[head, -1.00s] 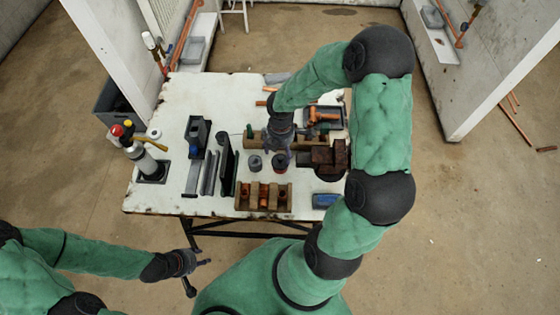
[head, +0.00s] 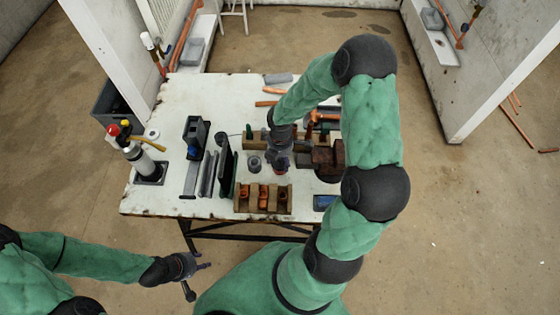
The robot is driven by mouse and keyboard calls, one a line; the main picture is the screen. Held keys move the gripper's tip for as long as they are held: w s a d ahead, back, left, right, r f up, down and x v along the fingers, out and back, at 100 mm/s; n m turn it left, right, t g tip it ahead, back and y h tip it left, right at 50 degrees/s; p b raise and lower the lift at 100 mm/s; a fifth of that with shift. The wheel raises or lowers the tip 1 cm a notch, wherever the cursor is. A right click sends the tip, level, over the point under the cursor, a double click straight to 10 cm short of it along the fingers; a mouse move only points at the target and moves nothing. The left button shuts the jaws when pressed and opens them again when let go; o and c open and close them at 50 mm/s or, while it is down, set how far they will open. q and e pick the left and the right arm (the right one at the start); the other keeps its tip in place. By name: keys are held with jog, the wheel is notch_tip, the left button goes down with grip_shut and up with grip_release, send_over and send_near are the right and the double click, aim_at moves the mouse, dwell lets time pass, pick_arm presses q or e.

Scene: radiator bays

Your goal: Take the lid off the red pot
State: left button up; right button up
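The red pot (head: 281,171) stands on the white table, and only a little of its red side shows. My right gripper (head: 277,163) is directly over its top and hides the lid. I cannot tell whether the fingers touch the lid or have closed on it. A similar grey pot (head: 254,164) stands just left of it. My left gripper (head: 201,277) is in front of the table's near edge, empty, with its fingers spread apart.
A wooden block holder (head: 263,198) stands in front of the pots, and a dark vise (head: 326,158) is close on the right. Upright dark plates (head: 226,167) stand to the left. The table (head: 155,205) is clear at its front left.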

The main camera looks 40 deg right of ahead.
dwell(0.3)
jog(key=shift+r, duration=0.45)
notch_tip(320, 180, up, 2)
jog(key=shift+r+p, duration=0.1)
jog(key=shift+p, duration=0.5)
jog(key=s+a+r+p, duration=0.2)
jog(key=s+a+r, duration=0.7)
jog(key=a+r, duration=0.1)
jog(key=w+d+f+m+b, duration=0.4)
jog(key=w+d+m, duration=0.65)
jog(key=w, duration=0.25)
jog(key=w+d+f+m+b, duration=0.3)
jog(key=w+d+m+b, duration=0.2)
jog(key=w+d+m, duration=0.6)
jog(key=shift+m, duration=0.45)
jog(key=f, duration=0.3)
jog(key=w+f+b, duration=0.1)
jog(key=f, duration=0.2)
jog(key=f+b, duration=0.1)
jog(key=f, duration=0.3)
jog(key=shift+w+a, duration=0.2)
jog(key=shift+a, duration=0.15)
jog(key=shift+f, duration=0.1)
